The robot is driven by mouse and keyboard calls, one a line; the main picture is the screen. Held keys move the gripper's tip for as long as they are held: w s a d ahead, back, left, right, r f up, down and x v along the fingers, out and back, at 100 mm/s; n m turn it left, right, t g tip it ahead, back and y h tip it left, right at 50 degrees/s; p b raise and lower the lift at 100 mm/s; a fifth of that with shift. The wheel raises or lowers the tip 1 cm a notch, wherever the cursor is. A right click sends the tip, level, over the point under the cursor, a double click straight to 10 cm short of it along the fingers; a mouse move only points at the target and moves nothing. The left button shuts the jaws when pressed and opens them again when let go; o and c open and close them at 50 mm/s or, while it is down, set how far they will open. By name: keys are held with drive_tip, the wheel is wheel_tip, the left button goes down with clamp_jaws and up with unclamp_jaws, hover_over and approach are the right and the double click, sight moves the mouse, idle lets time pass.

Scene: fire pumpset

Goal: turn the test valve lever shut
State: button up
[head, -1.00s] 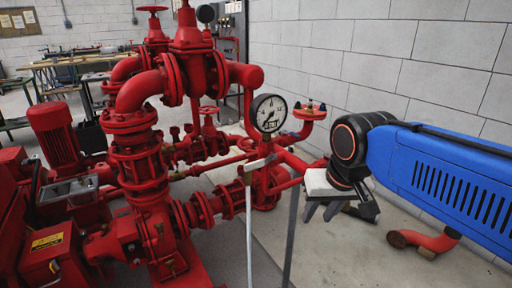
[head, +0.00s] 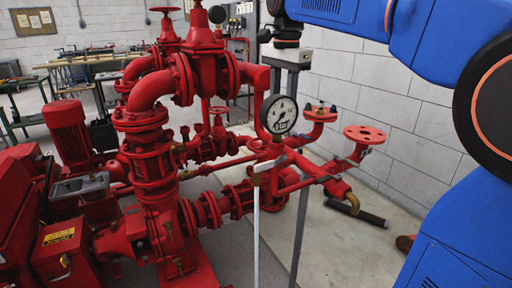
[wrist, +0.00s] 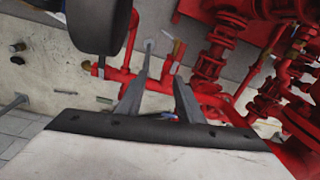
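My gripper (head: 289,84) hangs near the top centre of the head view, fingers down, above and behind the round white pressure gauge (head: 279,116) in the picture. In the wrist view its two grey fingers (wrist: 157,90) stand apart with a gap between them, holding nothing. A black bar (head: 371,216), possibly the test valve lever, lies at the lower right below a brass fitting (head: 352,203) on the red pipework. I cannot tell for sure which part is the lever.
Red pump pipework (head: 140,150) fills the left and centre. A red handwheel or flange (head: 365,134) stands right of the gauge. A thin pale post (head: 256,225) stands in front. A white block wall (head: 420,130) closes the right side. Some floor is bare.

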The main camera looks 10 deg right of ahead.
wheel_tip(320, 180, up, 2)
drive_tip(key=m, duration=0.2)
hover_over(262, 154)
drive_tip(key=shift+g, duration=0.4)
wheel_tip(262, 154, down, 17)
drive_tip(key=shift+w+f, duration=0.1)
drive_tip(key=shift+c, duration=0.7)
clamp_jaws()
